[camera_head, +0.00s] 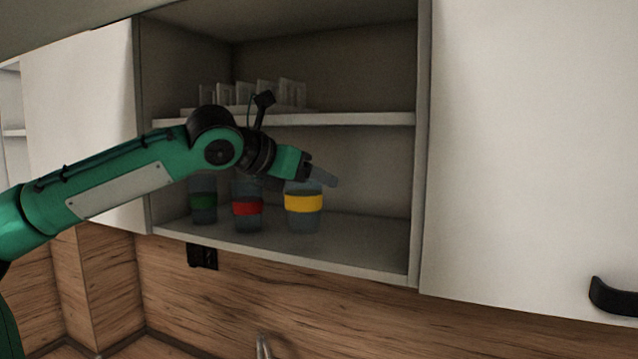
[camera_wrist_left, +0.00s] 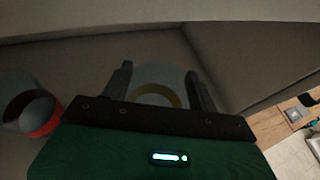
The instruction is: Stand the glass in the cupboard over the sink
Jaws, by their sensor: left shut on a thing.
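A clear glass with a yellow band (camera_head: 304,203) is upright in the open cupboard, at the right end of a row of glasses, on or just above the bottom board (camera_head: 355,252); I cannot tell which. My left gripper (camera_head: 318,174) reaches in from the left and is shut on the top part of this glass. In the left wrist view the fingers (camera_wrist_left: 158,88) lie on both sides of the glass, with its yellow band (camera_wrist_left: 150,90) between them. My right gripper is in neither view.
A red-banded glass (camera_head: 248,209) and a green-banded glass (camera_head: 203,202) stand to the left. The red-banded one also shows in the left wrist view (camera_wrist_left: 42,118). A middle shelf (camera_head: 360,119) with a clear rack (camera_head: 245,93) is above. Free board lies to the right, up to the side wall.

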